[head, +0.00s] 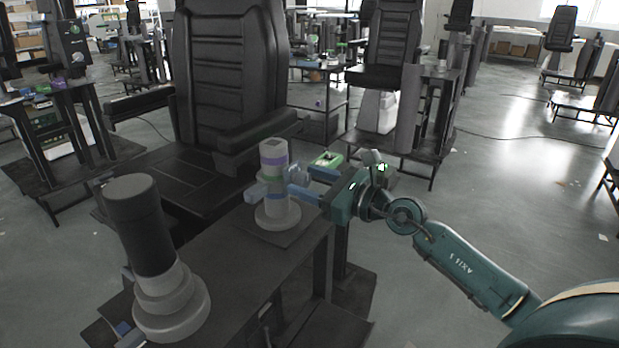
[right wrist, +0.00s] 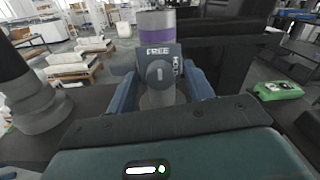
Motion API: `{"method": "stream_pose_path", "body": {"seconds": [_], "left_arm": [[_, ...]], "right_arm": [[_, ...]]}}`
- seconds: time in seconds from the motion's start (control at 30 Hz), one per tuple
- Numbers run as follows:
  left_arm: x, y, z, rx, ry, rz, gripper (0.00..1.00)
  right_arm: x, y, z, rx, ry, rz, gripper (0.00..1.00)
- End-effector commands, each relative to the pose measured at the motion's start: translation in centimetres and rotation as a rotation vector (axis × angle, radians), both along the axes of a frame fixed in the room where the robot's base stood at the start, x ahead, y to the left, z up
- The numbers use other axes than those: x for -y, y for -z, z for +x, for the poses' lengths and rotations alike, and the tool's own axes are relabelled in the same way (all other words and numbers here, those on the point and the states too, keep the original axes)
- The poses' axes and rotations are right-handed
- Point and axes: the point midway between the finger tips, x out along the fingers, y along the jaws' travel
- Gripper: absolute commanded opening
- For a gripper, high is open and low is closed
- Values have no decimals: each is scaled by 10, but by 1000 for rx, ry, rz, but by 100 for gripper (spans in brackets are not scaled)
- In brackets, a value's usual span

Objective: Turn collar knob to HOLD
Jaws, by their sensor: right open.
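The bar points up toward FREE. The plate sits on a grey lift column (right wrist: 155,20) with a purple band; the column also shows in the head view (head: 273,160). My right gripper (head: 313,184) is open, its blue fingers on either side of the plate and knob. I cannot tell whether they touch. My left gripper is not in view.
A larger black-and-grey column (head: 135,225) stands at the front left of the dark bench (head: 225,270). A black seat (head: 228,75) stands behind. A green device (head: 326,160) lies just beyond my right gripper. Open floor lies to the right.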

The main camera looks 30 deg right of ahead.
Motion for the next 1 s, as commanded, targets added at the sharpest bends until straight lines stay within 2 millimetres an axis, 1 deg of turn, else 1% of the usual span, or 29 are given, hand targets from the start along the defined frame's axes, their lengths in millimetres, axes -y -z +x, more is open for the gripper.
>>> {"method": "stream_pose_path", "body": {"seconds": [0.1,0.33,0.37,0.87,0.9,1.0], "left_arm": [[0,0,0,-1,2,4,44],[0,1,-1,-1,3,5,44],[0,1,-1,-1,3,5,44],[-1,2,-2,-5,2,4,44],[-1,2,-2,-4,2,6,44],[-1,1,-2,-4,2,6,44]], "right_arm": [[-2,0,3,-1,-1,1,52],[-2,0,3,-1,-1,1,52],[-2,0,3,-1,-1,1,50],[-2,0,3,0,-1,0,9],[-2,0,3,-1,-1,-1,8],[-2,0,3,-2,-1,2,8]]}}
